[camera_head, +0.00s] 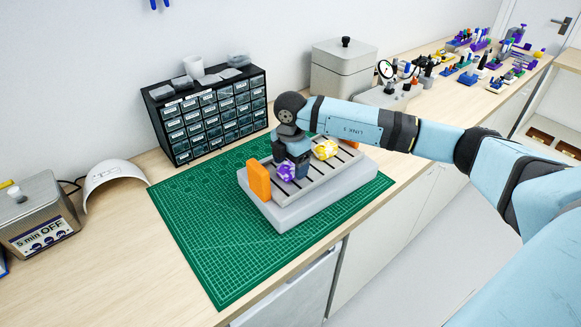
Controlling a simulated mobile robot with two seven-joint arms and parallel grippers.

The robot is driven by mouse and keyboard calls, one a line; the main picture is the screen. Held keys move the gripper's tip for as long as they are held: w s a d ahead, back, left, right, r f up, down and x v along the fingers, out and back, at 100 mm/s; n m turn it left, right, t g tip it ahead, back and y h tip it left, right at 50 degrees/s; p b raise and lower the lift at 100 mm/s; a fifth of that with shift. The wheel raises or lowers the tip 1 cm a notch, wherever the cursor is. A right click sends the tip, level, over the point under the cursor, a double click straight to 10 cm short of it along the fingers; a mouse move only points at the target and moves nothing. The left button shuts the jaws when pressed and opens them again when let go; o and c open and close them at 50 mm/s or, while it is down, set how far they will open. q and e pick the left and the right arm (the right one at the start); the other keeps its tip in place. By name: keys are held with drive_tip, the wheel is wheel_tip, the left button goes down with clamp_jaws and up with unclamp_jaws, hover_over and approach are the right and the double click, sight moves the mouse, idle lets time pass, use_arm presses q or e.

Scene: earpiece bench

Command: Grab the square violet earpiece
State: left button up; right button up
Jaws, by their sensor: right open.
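The violet earpiece (286,172) is a small purple piece with pale patches, on the slotted grey fixture (314,187) near its left end. My right gripper (292,168) points down at it from above and behind. It is open, with its dark fingers right beside the earpiece. Part of the earpiece's far side is hidden by the gripper, and I cannot tell whether the fingers touch it. A yellow and white piece (326,149) sits further right on the same fixture. My left gripper is not in view.
An orange block (259,180) stands at the fixture's left end. The fixture rests on a green cutting mat (207,240), clear at front left. A black drawer cabinet (213,116) stands behind. A grey box with a display (40,220) is at far left.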

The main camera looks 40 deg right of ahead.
drive_tip(key=shift+f, duration=0.55)
drive_tip(key=c, duration=1)
drive_tip(key=shift+r, duration=0.2)
